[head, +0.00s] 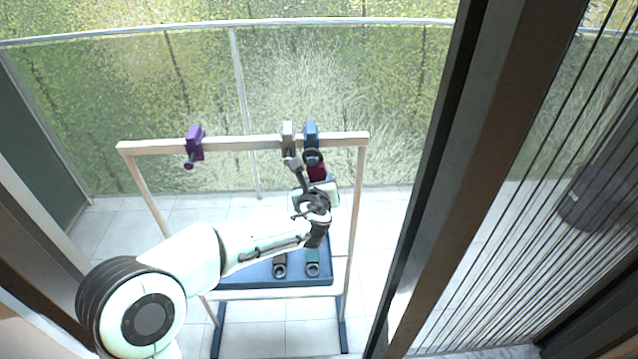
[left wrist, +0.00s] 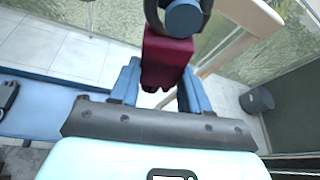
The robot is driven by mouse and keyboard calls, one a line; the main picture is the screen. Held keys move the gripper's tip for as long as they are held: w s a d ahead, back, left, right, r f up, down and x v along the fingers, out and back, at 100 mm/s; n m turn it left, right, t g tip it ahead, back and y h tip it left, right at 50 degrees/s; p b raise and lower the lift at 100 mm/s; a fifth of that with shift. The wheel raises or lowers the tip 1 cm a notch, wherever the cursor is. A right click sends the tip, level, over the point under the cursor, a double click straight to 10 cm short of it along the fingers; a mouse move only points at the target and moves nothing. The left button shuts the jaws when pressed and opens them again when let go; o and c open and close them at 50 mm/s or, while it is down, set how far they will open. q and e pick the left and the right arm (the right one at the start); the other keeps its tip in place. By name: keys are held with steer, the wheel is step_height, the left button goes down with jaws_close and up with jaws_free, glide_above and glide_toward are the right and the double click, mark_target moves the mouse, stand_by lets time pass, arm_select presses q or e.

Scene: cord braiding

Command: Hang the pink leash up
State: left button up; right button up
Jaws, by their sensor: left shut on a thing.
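The leash in my grip has a dark crimson-pink handle (head: 317,173) and a dark ring at its top; the handle also shows in the left wrist view (left wrist: 166,58). My left gripper (head: 318,183) is shut on the handle, its blue fingers (left wrist: 160,90) on both sides of it. The ring appears around the round end of a blue peg (left wrist: 184,18) in the left wrist view. The blue hook (head: 311,131) is clamped on the rail above my gripper. I cannot tell how far the ring is over the peg. My right gripper is out of view.
The wooden rail (head: 240,144) also carries a purple hook (head: 194,145) at left and a whitish hook (head: 288,134) close beside the blue one. A grey piece hangs at the whitish hook. A blue tray (head: 240,276) below holds two dark-ringed items. A dark door frame stands right.

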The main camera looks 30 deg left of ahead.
arm_select(q)
steer(key=shift+f+b, duration=0.15)
steer(key=shift+b, duration=0.25)
stand_by(0.4)
steer(key=o, duration=1.5)
steer(key=shift+c, duration=0.2)
steer(key=v, duration=0.6)
